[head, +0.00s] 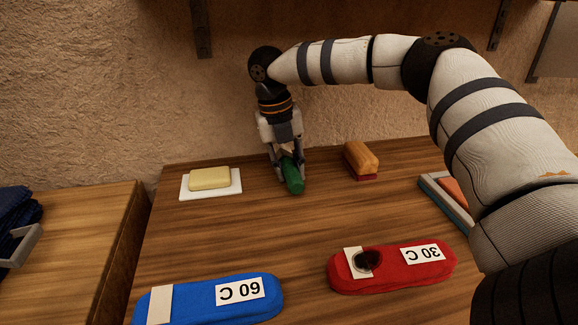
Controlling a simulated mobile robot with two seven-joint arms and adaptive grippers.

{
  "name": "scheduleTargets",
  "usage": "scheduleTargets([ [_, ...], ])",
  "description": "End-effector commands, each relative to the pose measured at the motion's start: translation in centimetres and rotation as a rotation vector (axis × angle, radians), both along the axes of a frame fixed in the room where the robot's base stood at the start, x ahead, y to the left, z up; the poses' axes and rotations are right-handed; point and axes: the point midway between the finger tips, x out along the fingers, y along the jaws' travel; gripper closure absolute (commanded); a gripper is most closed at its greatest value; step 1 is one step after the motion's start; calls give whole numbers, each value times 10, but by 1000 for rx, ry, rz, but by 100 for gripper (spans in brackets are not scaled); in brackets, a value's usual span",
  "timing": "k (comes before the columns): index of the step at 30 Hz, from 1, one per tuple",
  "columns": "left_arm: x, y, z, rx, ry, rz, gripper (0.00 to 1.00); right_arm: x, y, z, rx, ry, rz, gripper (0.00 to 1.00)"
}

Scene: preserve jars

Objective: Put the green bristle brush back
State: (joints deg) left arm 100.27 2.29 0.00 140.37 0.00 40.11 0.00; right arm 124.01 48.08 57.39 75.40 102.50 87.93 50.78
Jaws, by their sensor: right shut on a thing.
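The green bristle brush (292,178) is at the back middle of the wooden table, and its green body shows below my right gripper (287,172). My right gripper points down and is shut on the brush, with a finger on each side. The upper end of the brush is hidden between the fingers. I cannot tell whether the brush touches the table.
A yellow block on a white mat (235,190) lies left of the brush. An orange-and-red brush (361,160) is to its right. A blue pad (206,300) and a red pad (390,280) lie in front. A tray (436,190) is at right, partly behind my arm. The middle is clear.

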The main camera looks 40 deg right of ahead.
Motion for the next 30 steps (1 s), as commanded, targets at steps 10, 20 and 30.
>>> scheduleTargets([
  [10, 0, 0, 0, 0, 1, 0, 50, 0, 0, -2, 0, 1, 0, 52],
  [20, 0, 0, 0, 0, 0, 0, 50, 3, 5, 30, -1, -4, 1, 52],
  [30, 0, 0, 0, 0, 1, 0, 50, 6, 12, 73, 0, 1, 0, 52],
])
